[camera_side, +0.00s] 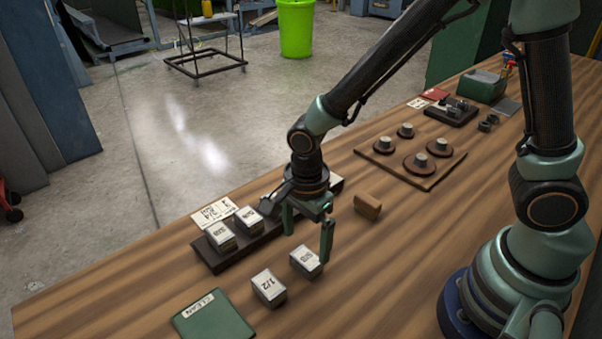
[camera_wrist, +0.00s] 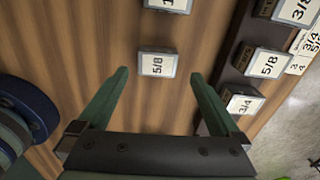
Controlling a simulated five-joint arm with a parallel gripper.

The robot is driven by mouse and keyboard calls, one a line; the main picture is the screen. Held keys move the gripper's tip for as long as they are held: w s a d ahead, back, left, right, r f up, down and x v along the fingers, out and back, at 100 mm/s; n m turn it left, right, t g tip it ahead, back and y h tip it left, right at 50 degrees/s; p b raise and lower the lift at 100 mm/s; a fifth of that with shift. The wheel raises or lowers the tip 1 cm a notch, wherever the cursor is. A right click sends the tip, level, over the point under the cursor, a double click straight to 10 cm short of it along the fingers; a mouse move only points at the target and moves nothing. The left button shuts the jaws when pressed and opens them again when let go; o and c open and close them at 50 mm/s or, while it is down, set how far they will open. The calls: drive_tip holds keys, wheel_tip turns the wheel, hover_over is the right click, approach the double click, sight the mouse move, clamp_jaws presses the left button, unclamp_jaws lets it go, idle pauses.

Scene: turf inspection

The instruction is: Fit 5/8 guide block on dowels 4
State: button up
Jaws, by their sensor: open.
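A loose block marked 5/8 (camera_side: 304,262) sits on the wooden table; it also shows in the wrist view (camera_wrist: 158,64). My gripper (camera_side: 307,247) is open and empty above it, pointing down. In the wrist view, the block lies in line with the gap between my fingertips (camera_wrist: 160,74), just beyond them. Another loose block, marked 1/2 (camera_side: 268,287), stands beside it.
A white card (camera_side: 213,212) with printed sizes lies behind the rack. A green pad (camera_side: 213,318) is at the front left. A small brown block (camera_side: 367,206) lies right of my gripper. A board (camera_side: 384,170) with several round knobbed pieces is farther right.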

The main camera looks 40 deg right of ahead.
sight(306, 257)
drive_tip(key=shift+s+f, duration=0.2)
drive_tip(key=shift+f, duration=2.5)
drive_tip(key=c, duration=1.5)
drive_tip(key=shift+r, duration=0.2)
wheel_tip(306, 257, up, 19)
drive_tip(key=w+d+f, duration=0.2)
drive_tip(key=w+d, duration=0.1)
drive_tip(key=w, duration=0.1)
drive_tip(key=w+d+f, duration=0.3)
drive_tip(key=w+d, duration=0.1)
drive_tip(key=w, duration=0.1)
drive_tip(key=w+d+f, duration=0.3)
drive_tip(key=w, duration=0.2)
drive_tip(key=shift+w+d+f, duration=0.15)
drive_tip(key=shift+d+f, duration=0.05)
drive_tip(key=shift+f, duration=0.05)
